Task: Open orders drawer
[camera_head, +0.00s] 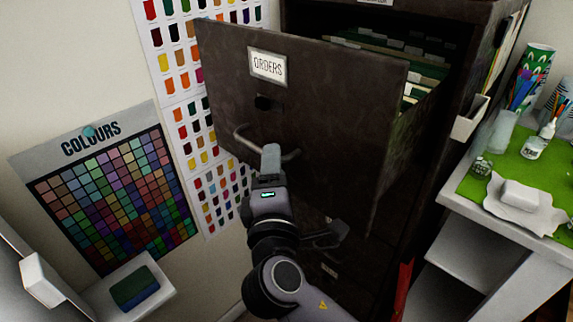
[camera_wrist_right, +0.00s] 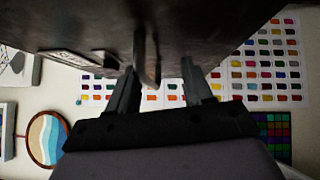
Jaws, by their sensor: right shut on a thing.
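The dark brown orders drawer (camera_head: 330,110) stands pulled out of its cabinet, with a white "ORDERS" label (camera_head: 268,67) on its front. Green hanging folders (camera_head: 420,65) with pale tabs show inside it. My right gripper (camera_head: 270,160) is at the drawer front, shut on its metal handle (camera_head: 242,137). In the right wrist view the handle (camera_wrist_right: 152,60) lies between the fingers of the right gripper (camera_wrist_right: 160,85). The gripper hides part of the handle in the head view. My left gripper is not in view.
A lower drawer handle (camera_head: 328,236) shows below, beside my right arm. A white table with a green mat (camera_head: 518,165), pens and bottles stands right of the cabinet. Colour charts (camera_head: 118,180) hang on the left wall. A small white shelf (camera_head: 95,300) holds a green-blue block.

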